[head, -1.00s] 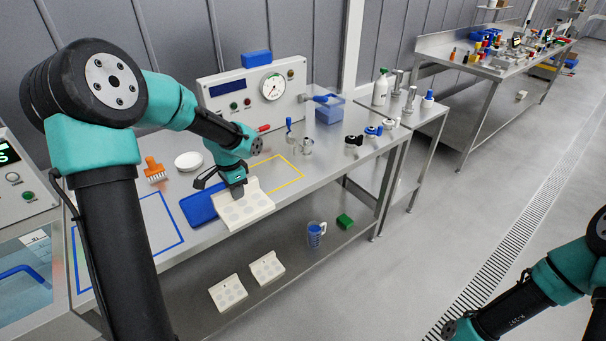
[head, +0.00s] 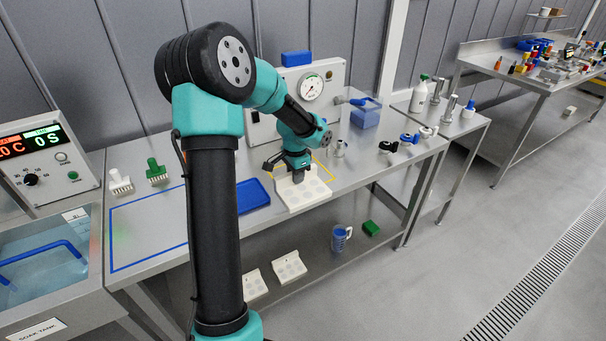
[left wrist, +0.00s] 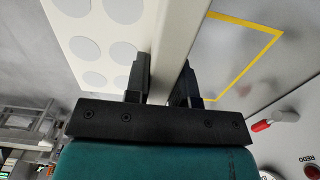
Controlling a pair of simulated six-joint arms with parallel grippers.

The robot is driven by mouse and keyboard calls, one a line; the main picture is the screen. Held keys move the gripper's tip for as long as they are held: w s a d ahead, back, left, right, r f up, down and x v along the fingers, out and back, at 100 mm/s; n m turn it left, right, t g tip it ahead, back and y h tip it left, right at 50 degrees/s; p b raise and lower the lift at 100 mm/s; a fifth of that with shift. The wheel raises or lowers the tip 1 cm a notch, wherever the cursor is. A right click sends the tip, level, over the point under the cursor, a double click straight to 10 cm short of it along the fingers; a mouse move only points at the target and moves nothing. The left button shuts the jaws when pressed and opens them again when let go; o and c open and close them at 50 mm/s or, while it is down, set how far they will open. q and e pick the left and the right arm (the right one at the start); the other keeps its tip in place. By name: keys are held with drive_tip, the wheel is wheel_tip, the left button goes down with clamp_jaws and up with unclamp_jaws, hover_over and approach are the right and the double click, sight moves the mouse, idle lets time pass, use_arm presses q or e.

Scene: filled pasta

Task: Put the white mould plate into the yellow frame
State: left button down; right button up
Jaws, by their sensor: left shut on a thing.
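The white mould plate (head: 306,195) has round shallow recesses and a raised ledge along one side. My left gripper (head: 295,178) is shut on that ledge; the wrist view shows its two fingers (left wrist: 163,82) on either side of the ledge of the plate (left wrist: 112,45). The yellow frame (head: 325,172) is a thin outline on the steel bench, partly hidden by the plate and gripper. In the wrist view the yellow frame (left wrist: 246,68) lies beyond the ledge, apart from the fingers. The plate overlaps the frame's near side in the head view; its height above the bench is unclear. My right gripper is out of view.
A blue tray (head: 253,197) lies left of the plate. A gauge panel (head: 325,75) stands behind. Small valves (head: 388,147) are to the right. Two more white plates (head: 289,267) and a blue jug (head: 340,238) are on the shelf below.

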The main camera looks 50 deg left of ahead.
use_arm(q)
drive_tip(key=w+a, duration=0.3)
drive_tip(key=a, duration=0.1)
drive_tip(key=w+a+f, duration=0.1)
drive_tip(key=w+a, duration=0.2)
drive_tip(key=a, duration=0.1)
drive_tip(key=w+a, duration=0.4)
drive_tip(key=shift+w+a+f, duration=0.1)
drive_tip(key=shift+a+f, duration=0.05)
drive_tip(key=shift+f, duration=0.05)
drive_tip(key=shift+f, duration=1.75)
drive_tip(key=shift+f, duration=0.1)
drive_tip(key=c, duration=1.4)
unclamp_jaws()
drive_tip(key=shift+f, duration=0.1)
drive_tip(key=o, duration=0.4)
drive_tip(key=shift+o, duration=0.2)
